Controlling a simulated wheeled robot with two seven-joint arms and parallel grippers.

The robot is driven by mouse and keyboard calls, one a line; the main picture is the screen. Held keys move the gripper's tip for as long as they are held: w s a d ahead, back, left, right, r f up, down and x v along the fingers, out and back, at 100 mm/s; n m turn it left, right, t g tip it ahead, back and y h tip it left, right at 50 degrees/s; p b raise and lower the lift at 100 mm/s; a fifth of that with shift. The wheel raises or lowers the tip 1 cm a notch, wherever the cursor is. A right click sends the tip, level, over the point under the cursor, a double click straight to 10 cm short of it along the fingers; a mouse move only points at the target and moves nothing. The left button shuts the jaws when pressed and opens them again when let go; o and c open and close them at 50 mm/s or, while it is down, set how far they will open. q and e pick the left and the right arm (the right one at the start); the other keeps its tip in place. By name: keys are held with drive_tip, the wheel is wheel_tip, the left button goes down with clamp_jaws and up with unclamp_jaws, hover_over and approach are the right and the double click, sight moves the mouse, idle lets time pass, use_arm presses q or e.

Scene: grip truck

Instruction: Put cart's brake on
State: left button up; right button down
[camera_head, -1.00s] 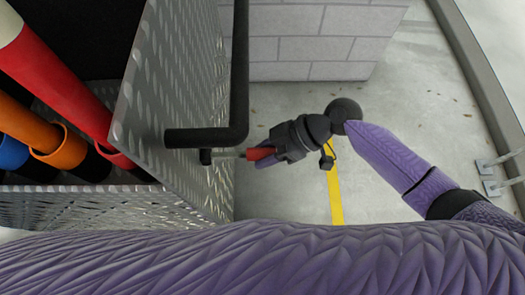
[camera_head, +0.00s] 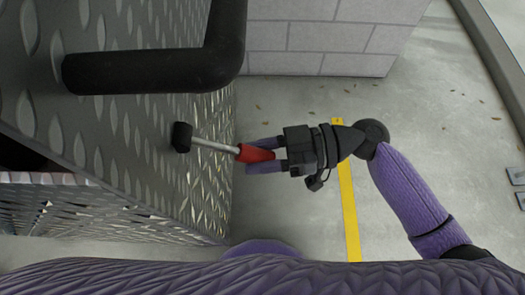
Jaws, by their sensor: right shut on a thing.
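The cart (camera_head: 110,150) has a grey diamond-plate side wall that fills the left of the head view. A brake lever with a red grip (camera_head: 253,154) and a silver rod (camera_head: 214,146) sticks out to the right from a black pivot (camera_head: 182,137) on that wall. My right gripper (camera_head: 266,155), purple and black, is shut on the red grip, with its fingers on either side of it. My left gripper is not in view.
A thick black bent handle bar (camera_head: 150,70) juts from the cart just above the lever. A pale block wall (camera_head: 320,45) stands behind. Concrete floor with a yellow line (camera_head: 348,205) lies open to the right.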

drive_tip(key=shift+f, duration=0.1)
drive_tip(key=shift+c, duration=1.6)
unclamp_jaws()
drive_tip(key=shift+a, duration=0.15)
drive_tip(key=w+d+r, duration=0.1)
drive_tip(key=d, duration=0.8)
drive_tip(key=shift+w+d+p, duration=0.15)
drive_tip(key=shift+d+p, duration=0.25)
drive_tip(key=shift+r, duration=0.1)
